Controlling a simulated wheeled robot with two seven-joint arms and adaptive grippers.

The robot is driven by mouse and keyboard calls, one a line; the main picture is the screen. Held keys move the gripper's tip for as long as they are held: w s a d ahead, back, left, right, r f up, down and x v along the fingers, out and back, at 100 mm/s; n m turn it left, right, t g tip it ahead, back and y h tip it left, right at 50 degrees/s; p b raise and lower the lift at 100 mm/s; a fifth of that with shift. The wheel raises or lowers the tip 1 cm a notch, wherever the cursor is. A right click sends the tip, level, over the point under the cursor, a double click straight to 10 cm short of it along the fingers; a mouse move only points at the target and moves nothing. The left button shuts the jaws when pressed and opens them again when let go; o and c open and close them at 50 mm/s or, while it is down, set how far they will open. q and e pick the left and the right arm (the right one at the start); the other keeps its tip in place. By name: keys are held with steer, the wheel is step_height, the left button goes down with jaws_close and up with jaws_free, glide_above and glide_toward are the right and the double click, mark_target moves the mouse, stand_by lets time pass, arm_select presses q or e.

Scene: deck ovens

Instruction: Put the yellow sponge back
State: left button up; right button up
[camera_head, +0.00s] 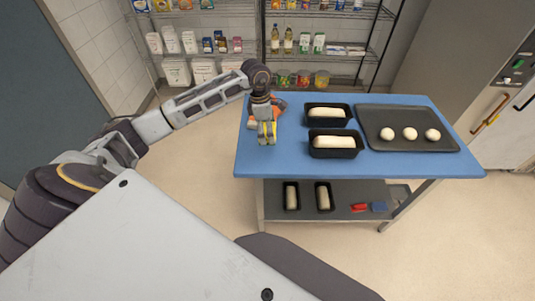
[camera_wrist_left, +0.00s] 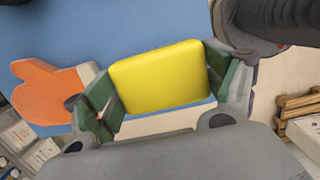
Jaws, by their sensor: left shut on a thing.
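The yellow sponge (camera_head: 267,129) is between the fingers of my left gripper (camera_head: 266,136), near the left edge of the blue tabletop (camera_head: 285,165). In the left wrist view the sponge (camera_wrist_left: 160,77) fills the space between the two green-padded fingers (camera_wrist_left: 165,92), which press on its sides. I cannot tell whether the sponge touches the tabletop. My right gripper is not in view.
An orange mitt (camera_wrist_left: 48,92) lies beside the gripper, partly hidden in the head view (camera_head: 279,104). Two black loaf pans (camera_head: 334,153) (camera_head: 345,106) and a dark tray (camera_head: 410,145) with dough balls stand to the right. The front tabletop is clear.

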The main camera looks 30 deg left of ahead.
arm_select(q)
steer(key=shift+f, duration=0.15)
steer(key=p, duration=0.1)
glide_above(269, 154)
steer(key=shift+s+a+f, duration=0.1)
steer(key=shift+a+f, duration=0.05)
steer(key=shift+f, duration=1.35)
steer(key=shift+a+f, duration=0.1)
steer(key=shift+f, duration=1.4)
steer(key=shift+f+p, duration=0.4)
steer(key=shift+f, duration=1.45)
steer(key=o, duration=0.8)
